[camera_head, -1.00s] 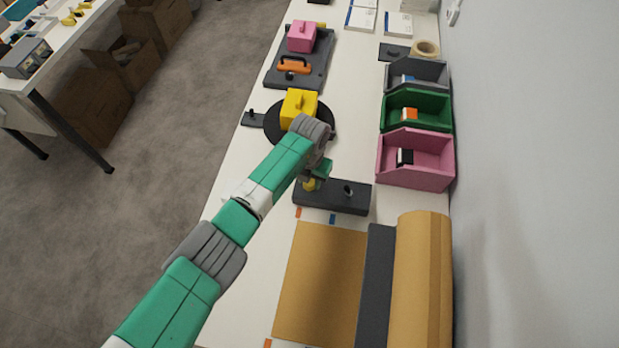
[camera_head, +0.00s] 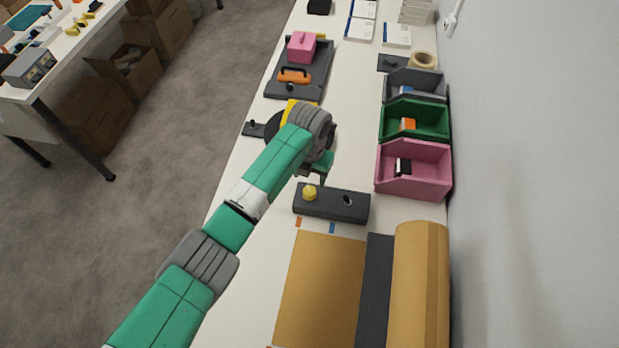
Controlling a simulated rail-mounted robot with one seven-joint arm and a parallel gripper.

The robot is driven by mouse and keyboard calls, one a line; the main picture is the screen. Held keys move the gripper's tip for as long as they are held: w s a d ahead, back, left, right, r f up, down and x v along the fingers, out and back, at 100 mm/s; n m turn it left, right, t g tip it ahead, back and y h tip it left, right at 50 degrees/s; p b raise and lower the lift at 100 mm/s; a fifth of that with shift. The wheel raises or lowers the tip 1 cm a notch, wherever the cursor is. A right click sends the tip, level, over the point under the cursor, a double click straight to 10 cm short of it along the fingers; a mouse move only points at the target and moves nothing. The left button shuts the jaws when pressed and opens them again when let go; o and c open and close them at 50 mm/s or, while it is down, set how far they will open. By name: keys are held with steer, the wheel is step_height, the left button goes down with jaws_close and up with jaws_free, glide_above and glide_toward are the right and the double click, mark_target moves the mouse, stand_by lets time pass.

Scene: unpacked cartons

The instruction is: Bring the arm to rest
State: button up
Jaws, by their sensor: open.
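My arm reaches up from the bottom left over the white table (camera_head: 262,240). My gripper (camera_head: 321,178) hangs at the arm's end, open, just above the far edge of a dark block (camera_head: 331,204). It is partly hidden by my wrist. A yellow knob (camera_head: 309,194) stands in the left of the block, apart from the gripper. The yellow box (camera_head: 292,108) and its black round plate (camera_head: 271,126) are mostly hidden behind my wrist.
Pink (camera_head: 413,172), green (camera_head: 416,121) and grey (camera_head: 414,86) bins line the right side by the wall. A brown paper roll (camera_head: 418,290) lies in front. A dark tray (camera_head: 310,72) holds a pink box (camera_head: 301,46) and an orange handle (camera_head: 295,76) farther back.

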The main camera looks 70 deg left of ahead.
stand_by(0.6)
steer(key=w+d+r+n+t+y, duration=0.1)
steer(key=w+d+r+n+t, duration=0.25)
steer(key=w+d+r, duration=0.55)
steer(key=w+d+r+n+t+y, duration=0.15)
steer(key=w+d+r+t, duration=0.3)
steer(key=w+r, duration=0.55)
steer(key=w+d+r+n+t+p, duration=0.1)
steer(key=w+d+r+n+t, duration=0.25)
steer(key=w+d+r, duration=0.4)
steer(key=s+d+r+n+t+h, duration=0.1)
steer(key=s+d+r+n+t, duration=0.3)
steer(key=d+r, duration=0.6)
steer(key=s+d+r+n+t, duration=0.2)
steer(key=d+r+n+t, duration=0.3)
steer(key=r, duration=0.8)
steer(key=s+d+r+n+t+h+b, duration=0.1)
steer(key=s+d+r+n+t, duration=0.1)
steer(key=s+d+r+n, duration=0.45)
steer(key=s+d+r+n+t+h+b, duration=0.1)
steer(key=s+d+r+n+t, duration=0.2)
steer(key=s, duration=0.6)
step_height(320, 180, up, 23)
steer(key=a+p, duration=0.1)
steer(key=p, duration=2.1)
steer(key=shift+a+y+p, duration=0.25)
steer(key=shift+y+p, duration=0.1)
steer(key=shift+y, duration=0.1)
